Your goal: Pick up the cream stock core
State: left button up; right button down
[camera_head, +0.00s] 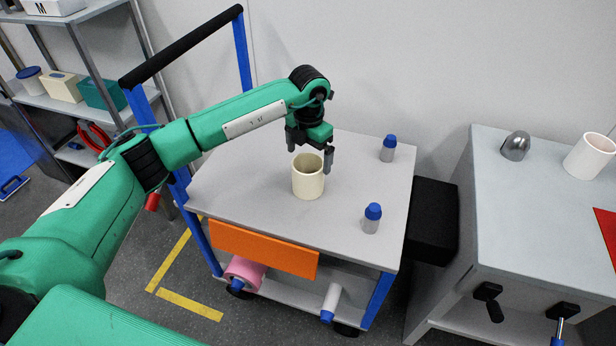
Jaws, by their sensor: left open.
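The cream stock core (307,183) is a hollow, open-topped cylinder standing upright on the grey cart top (240,170). My left gripper (310,160) comes in from the left on a green arm and points down at the core. Its dark fingers are apart, one near the core's back left and one at its right rim. I cannot tell whether a finger touches the core. My right gripper is not in view.
Two blue-capped grey bottles (388,149) (371,218) stand to the right on the cart. The cart's black handle (185,45) rises behind my arm.

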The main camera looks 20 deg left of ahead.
pick_arm(q)
notch_tip(320, 180, down, 8)
jog(key=shift+s+r+b, duration=0.1)
jog(key=shift+r+b, duration=0.15)
jog(key=shift+b, duration=0.05)
jog(key=shift+c, duration=0.4)
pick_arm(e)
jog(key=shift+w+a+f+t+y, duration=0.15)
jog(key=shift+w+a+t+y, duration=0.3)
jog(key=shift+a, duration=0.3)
pick_arm(q)
jog(key=c, duration=1)
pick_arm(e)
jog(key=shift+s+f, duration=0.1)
pick_arm(q)
jog(key=shift+o, duration=0.2)
jog(key=shift+r, duration=0.15)
